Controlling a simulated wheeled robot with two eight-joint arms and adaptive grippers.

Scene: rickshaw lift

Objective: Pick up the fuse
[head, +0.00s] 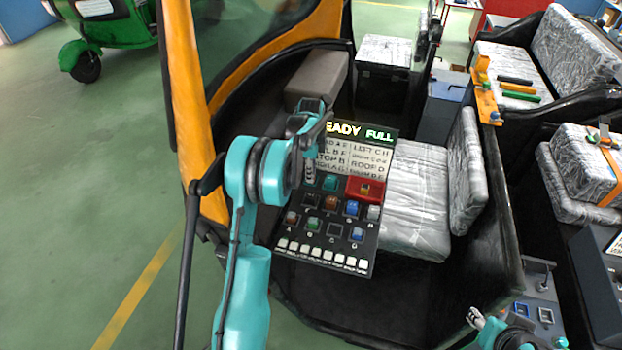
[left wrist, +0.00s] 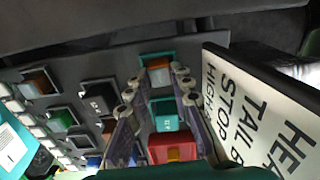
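The fuse panel (head: 335,232) is a dark board with several small coloured fuse blocks in sockets. A teal block (head: 330,183) and a red block with a yellowish centre (head: 365,190) sit in its upper part. My left gripper (head: 310,178) is over the panel's upper left, hiding part of it. In the left wrist view its fingers (left wrist: 158,95) are apart, with a teal block (left wrist: 166,115) and an orange-brown block (left wrist: 158,75) showing in the gap. Nothing is clearly held. My right gripper (head: 476,317) is at the lower right, too small to read.
A sign with "READY FULL" and a label list (head: 355,150) stands directly above the blocks. A grey patterned seat (head: 415,200) is right of the panel. An orange rickshaw frame post (head: 190,90) rises at the left. Several coloured bars (head: 517,88) lie on the rear right seat.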

